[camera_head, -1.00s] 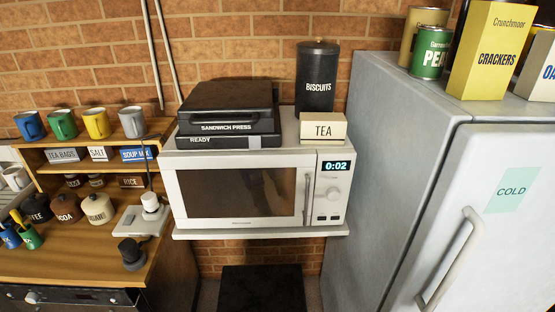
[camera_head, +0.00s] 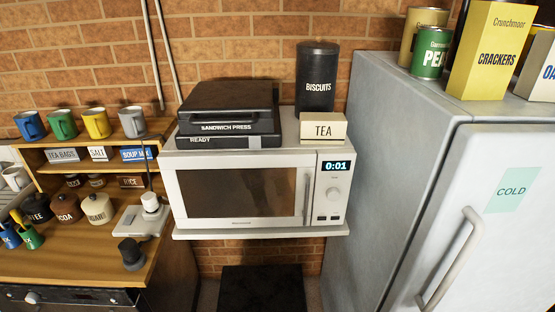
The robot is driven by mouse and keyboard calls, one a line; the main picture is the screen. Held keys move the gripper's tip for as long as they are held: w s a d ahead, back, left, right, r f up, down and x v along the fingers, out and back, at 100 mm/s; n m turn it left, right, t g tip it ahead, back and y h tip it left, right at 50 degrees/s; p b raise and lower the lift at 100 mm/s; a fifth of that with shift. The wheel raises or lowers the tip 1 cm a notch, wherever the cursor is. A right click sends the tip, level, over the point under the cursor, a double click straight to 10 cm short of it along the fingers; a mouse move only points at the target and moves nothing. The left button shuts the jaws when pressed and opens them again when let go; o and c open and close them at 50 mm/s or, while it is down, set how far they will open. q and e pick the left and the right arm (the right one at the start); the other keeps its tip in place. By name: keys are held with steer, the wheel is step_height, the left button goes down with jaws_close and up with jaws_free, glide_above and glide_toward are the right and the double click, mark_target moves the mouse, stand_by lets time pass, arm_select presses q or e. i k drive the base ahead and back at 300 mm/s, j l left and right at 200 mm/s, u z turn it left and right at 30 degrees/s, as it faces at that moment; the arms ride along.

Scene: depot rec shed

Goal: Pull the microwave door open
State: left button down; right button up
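A white microwave (camera_head: 172,206) stands on a white wall shelf (camera_head: 262,233) in the middle of the view. Its door (camera_head: 238,193) has a dark window and is shut. A vertical bar handle (camera_head: 307,197) runs along the door's right edge. To the right of the handle are a dial (camera_head: 333,193), small buttons and a display (camera_head: 336,166) that reads 0:01. Neither my left nor my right gripper is in view.
A black sandwich press (camera_head: 228,110), a biscuits tin (camera_head: 316,80) and a tea box (camera_head: 323,127) sit on top of the microwave. A fridge (camera_head: 380,150) stands close on the right. A wooden counter (camera_head: 70,262) with mugs and jars lies on the left.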

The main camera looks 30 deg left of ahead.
mark_target(269, 188)
steer(key=u, duration=1.45)
steer(key=i+j+z, duration=0.1)
steer(key=z, duration=0.2)
